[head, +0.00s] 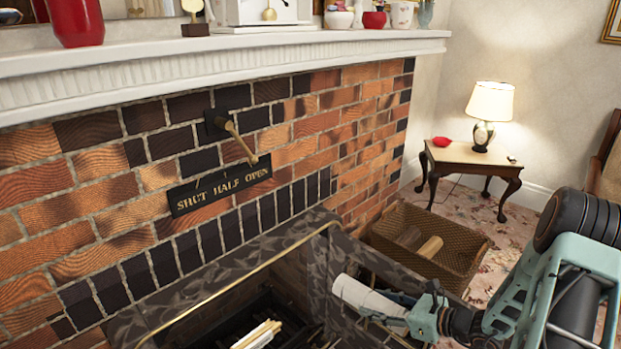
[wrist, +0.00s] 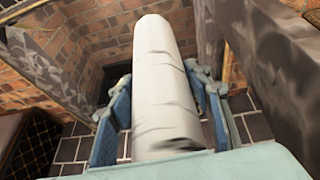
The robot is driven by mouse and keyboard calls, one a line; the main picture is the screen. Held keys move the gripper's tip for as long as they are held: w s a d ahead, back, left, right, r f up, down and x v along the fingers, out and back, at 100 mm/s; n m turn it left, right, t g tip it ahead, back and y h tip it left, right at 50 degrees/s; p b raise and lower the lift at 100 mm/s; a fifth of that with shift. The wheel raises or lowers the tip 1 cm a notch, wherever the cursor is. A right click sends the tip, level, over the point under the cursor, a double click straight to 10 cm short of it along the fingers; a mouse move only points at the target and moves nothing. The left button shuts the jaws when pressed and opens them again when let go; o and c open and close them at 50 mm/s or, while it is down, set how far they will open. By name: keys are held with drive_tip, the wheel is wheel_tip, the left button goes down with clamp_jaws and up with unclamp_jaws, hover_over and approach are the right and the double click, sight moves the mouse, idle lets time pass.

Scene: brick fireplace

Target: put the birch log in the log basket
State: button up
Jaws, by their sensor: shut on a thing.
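The birch log (head: 368,298) is white with dark marks and sticks out to the left of my gripper (head: 408,311) in the head view. In the wrist view the log (wrist: 163,75) lies lengthwise between the two blue fingers of my gripper (wrist: 163,112), which is shut on it. The log is in the air beside the fireplace opening. The log basket (head: 470,262) is brown wicker and stands on the floor, behind and to the right of the held log. Pieces of brown wood (head: 430,247) lie in it.
The fireplace opening, with pale sticks (head: 258,334) in the grate, is at the lower middle. A dark stone surround (head: 215,283) borders it. A damper lever (head: 240,140) juts from the bricks above a sign (head: 220,190). A side table (head: 462,158) with a lamp (head: 488,108) stands beyond the basket.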

drive_tip(key=shift+n+g, duration=0.3)
drive_tip(key=r, duration=0.3)
drive_tip(key=s+a+r, duration=0.1)
drive_tip(key=r, duration=0.6)
drive_tip(key=shift+s+a+r, duration=0.2)
drive_tip(key=shift+s, duration=0.1)
drive_tip(key=s+a+r, duration=0.2)
drive_tip(key=s+r, duration=0.1)
drive_tip(key=r, duration=0.4)
wheel_tip(320, 180, up, 24)
drive_tip(key=p, duration=3.1)
hover_over(374, 305)
drive_tip(key=s+a, duration=0.3)
drive_tip(key=shift+s+d+y, duration=0.15)
drive_tip(key=shift+d+y, duration=0.1)
drive_tip(key=shift+y, duration=0.15)
drive_tip(key=shift+d+b, duration=0.1)
drive_tip(key=shift+b, duration=0.2)
